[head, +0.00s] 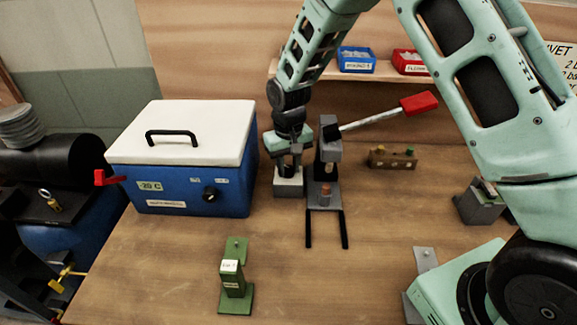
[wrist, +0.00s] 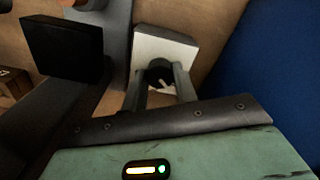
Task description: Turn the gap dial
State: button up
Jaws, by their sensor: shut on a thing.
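The gap dial is a round black knob (wrist: 160,76) on top of a pale grey block (wrist: 178,47). In the wrist view a light pointer mark shows on the knob. The block (head: 289,184) stands on the bench between the blue cooler and the lever press. My gripper (wrist: 161,88) points down over the block, with its two grey fingers on either side of the knob, shut on it. In the head view my gripper (head: 289,166) hides most of the knob.
The blue cooler (head: 190,185) with a white lid stands close on the left. The press (head: 328,165), with a red-handled lever (head: 418,103), stands close on the right. A green stand (head: 236,285) is at the front. The bench's front middle is clear.

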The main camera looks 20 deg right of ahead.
aim_at(289, 168)
jog(key=shift+n, duration=1)
jog(key=o, duration=1)
jog(key=shift+c, duration=0.2)
notch_tip(289, 168, up, 18)
jog(key=b, duration=0.2)
jog(key=shift+f+b, duration=0.25)
jog(key=shift+b, duration=0.15)
